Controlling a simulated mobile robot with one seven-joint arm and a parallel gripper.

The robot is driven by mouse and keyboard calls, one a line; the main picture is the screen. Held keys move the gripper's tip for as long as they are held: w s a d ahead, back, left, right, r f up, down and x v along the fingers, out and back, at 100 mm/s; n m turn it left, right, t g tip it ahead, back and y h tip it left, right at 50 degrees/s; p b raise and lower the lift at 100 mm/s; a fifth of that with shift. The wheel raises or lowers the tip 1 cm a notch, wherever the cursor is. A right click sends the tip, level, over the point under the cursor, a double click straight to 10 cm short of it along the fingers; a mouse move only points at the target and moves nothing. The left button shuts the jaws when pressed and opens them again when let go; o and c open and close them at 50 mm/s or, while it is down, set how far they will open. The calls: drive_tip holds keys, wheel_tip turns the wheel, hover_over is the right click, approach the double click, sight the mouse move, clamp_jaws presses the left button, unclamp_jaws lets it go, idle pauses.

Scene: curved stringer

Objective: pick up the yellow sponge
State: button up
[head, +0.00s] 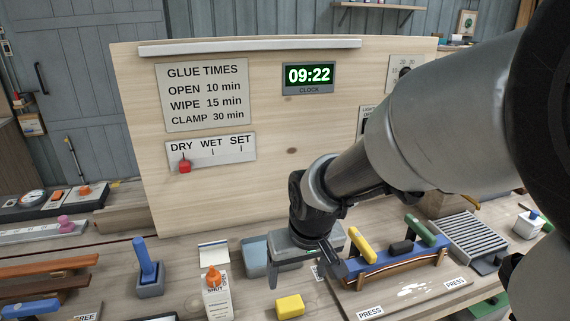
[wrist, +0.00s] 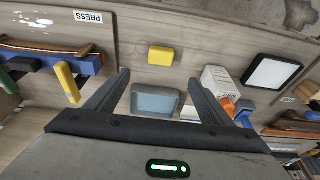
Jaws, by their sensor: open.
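The yellow sponge (head: 290,306) is a small block lying on the wooden bench, near the bottom edge of the head view. In the wrist view the sponge (wrist: 161,55) sits just beyond the fingertips, roughly centred between them. My gripper (head: 306,272) is open and empty, behind the sponge in the head view and apart from it. In the wrist view the two dark fingers of my gripper (wrist: 159,77) are spread wide. Nothing covers the sponge.
A glue bottle (head: 217,293) stands left of the sponge. A blue-grey tray (head: 256,257) lies behind it. To the right is a curved wooden piece (head: 400,265) with a blue form and yellow and green handles. An upright panel (head: 230,205) stands behind.

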drive_tip(key=b, duration=0.2)
hover_over(290, 303)
drive_tip(key=s, duration=0.2)
drive_tip(key=f, duration=1)
drive_tip(key=shift+w+d, duration=0.15)
drive_tip(key=shift+d, duration=0.25)
drive_tip(key=b+x, duration=0.1)
drive_tip(key=x, duration=0.4)
drive_tip(key=shift+a, duration=0.2)
drive_tip(key=c, duration=1.1)
wheel_tip(290, 303, up, 10)
drive_tip(key=shift+p, duration=1.05)
drive_tip(key=o, duration=0.5)
drive_tip(key=c, duration=0.4)
